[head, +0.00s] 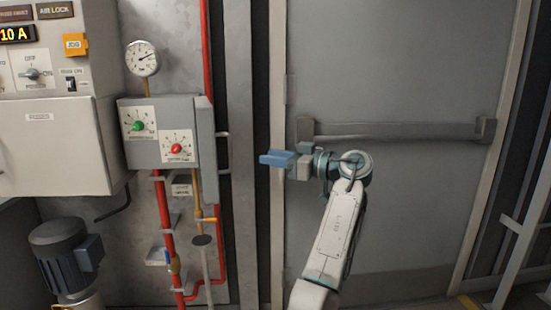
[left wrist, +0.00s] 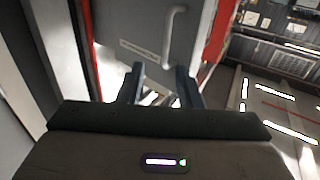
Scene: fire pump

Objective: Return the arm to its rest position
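My left arm reaches up from the bottom of the head view, right of the middle, and bends to the left at its wrist. My left gripper (head: 268,158) points left in front of the grey door's left frame, to the right of the grey control box. In the left wrist view its two dark fingers (left wrist: 160,86) stand apart with nothing held between them. My right gripper is in neither view.
The grey door (head: 400,75) has a horizontal push bar (head: 400,132) behind my wrist. On the left are a control box (head: 145,145) with two knobs, a pressure gauge (head: 142,58), red pipes (head: 168,235), a white cabinet (head: 55,145) and a motor (head: 60,250).

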